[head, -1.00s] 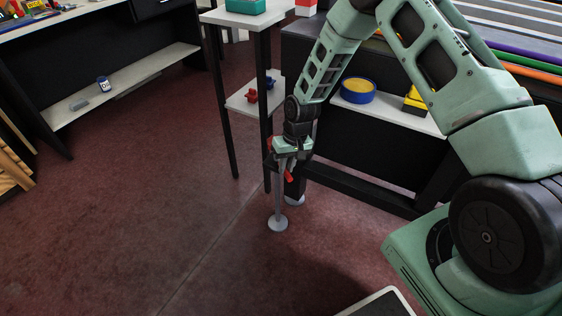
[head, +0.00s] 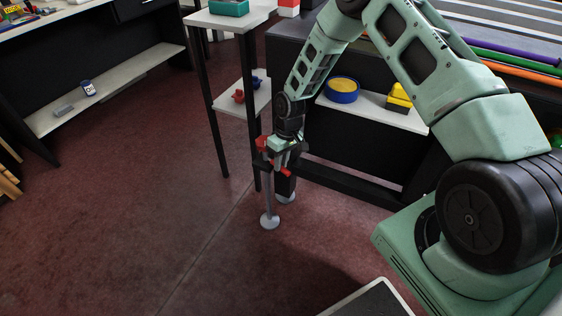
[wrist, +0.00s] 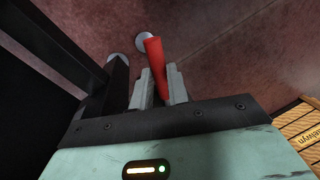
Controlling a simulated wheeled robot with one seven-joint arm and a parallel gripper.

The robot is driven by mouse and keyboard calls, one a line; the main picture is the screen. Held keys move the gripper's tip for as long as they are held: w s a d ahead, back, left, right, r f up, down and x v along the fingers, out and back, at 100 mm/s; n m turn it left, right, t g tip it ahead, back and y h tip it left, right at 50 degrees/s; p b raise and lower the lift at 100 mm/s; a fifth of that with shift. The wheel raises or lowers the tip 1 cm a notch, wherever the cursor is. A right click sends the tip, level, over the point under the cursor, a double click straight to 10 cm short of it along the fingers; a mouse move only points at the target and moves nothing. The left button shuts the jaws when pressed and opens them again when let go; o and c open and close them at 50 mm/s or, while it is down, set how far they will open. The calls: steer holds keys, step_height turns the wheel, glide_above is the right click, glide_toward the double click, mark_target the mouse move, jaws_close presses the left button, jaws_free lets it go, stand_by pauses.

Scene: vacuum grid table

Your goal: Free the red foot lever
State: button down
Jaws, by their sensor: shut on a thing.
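The red foot lever (wrist: 154,60) is between the two fingers of my gripper (wrist: 161,88) in the wrist view, and its end sticks out past the fingertips. In the head view my gripper (head: 281,158) is shut on the red foot lever (head: 286,172), low at a leg of the bench. A thin grey post with a round foot (head: 269,222) stands on the floor just below the gripper. The fingers partly hide the lever's inner end.
A black leg with a pale foot (head: 285,198) stands close beside the gripper. A small side table (head: 246,108) with a lower shelf is just behind. A bench shelf holds a blue and yellow round tub (head: 342,90).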

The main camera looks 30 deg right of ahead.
steer(key=shift+w, duration=0.1)
steer(key=c, duration=1.3)
jaws_free()
steer(key=shift+c, duration=0.2)
steer(key=shift+r, duration=0.1)
step_height(320, 180, up, 12)
steer(key=d+p, duration=0.2)
steer(key=shift+w+d+p, duration=0.15)
steer(key=shift+w+p, duration=0.15)
steer(key=shift+p, duration=0.1)
steer(key=shift+f, duration=0.2)
